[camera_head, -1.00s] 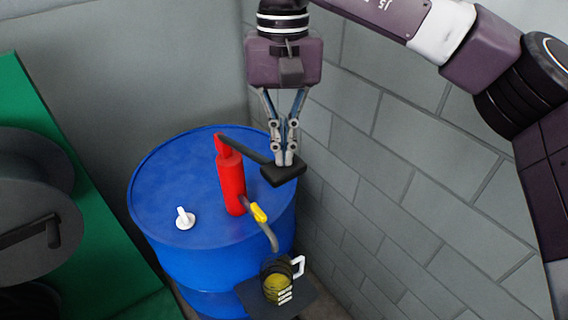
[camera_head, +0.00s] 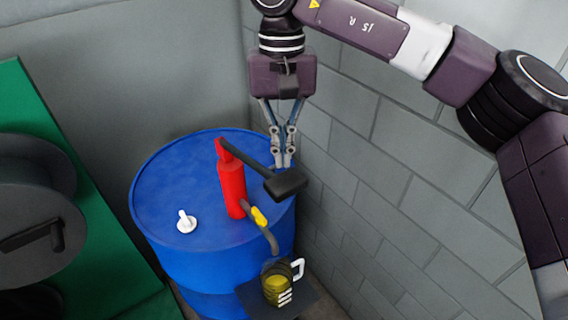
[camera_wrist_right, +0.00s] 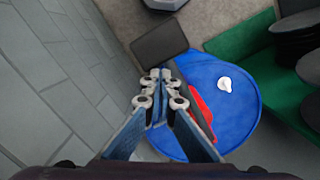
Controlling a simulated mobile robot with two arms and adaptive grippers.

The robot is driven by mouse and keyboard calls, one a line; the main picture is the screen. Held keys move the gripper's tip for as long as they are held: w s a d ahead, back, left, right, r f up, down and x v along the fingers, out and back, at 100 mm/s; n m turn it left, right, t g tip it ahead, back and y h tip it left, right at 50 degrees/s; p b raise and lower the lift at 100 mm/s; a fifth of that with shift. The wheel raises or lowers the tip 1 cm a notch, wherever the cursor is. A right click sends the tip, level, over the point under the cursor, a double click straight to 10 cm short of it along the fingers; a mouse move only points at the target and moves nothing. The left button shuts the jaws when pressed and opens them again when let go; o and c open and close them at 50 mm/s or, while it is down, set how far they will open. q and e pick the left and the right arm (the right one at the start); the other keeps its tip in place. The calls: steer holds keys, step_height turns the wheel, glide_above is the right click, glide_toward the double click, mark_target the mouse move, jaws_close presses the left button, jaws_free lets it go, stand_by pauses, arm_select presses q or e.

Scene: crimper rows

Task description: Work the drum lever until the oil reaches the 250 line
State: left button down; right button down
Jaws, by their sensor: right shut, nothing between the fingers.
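The blue drum (camera_head: 185,250) stands by the block wall with a red pump (camera_head: 232,190) on its lid. The pump's dark lever (camera_head: 252,160) slants down to the right, ending in a black handle (camera_head: 287,185). A clear jug (camera_head: 277,280) with a white handle stands under the spout and holds yellow-green oil. Its white marks are too small to read. My right gripper (camera_head: 282,164) is shut and empty, fingertips just above the handle; I cannot tell whether they touch. In the right wrist view, the gripper (camera_wrist_right: 160,76) is beside the lever. My left gripper is out of view.
The jug rests on a dark stand (camera_head: 300,303). A white cap (camera_head: 186,222) sits on the lid. A grey reel (camera_head: 35,205) on a green panel (camera_head: 100,215) is at the left. The block wall (camera_head: 400,190) is close on the right.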

step_height(320, 180, up, 12)
steer(key=w, duration=0.1)
stand_by(0.5)
steer(key=shift+w+f, duration=0.1)
stand_by(1.5)
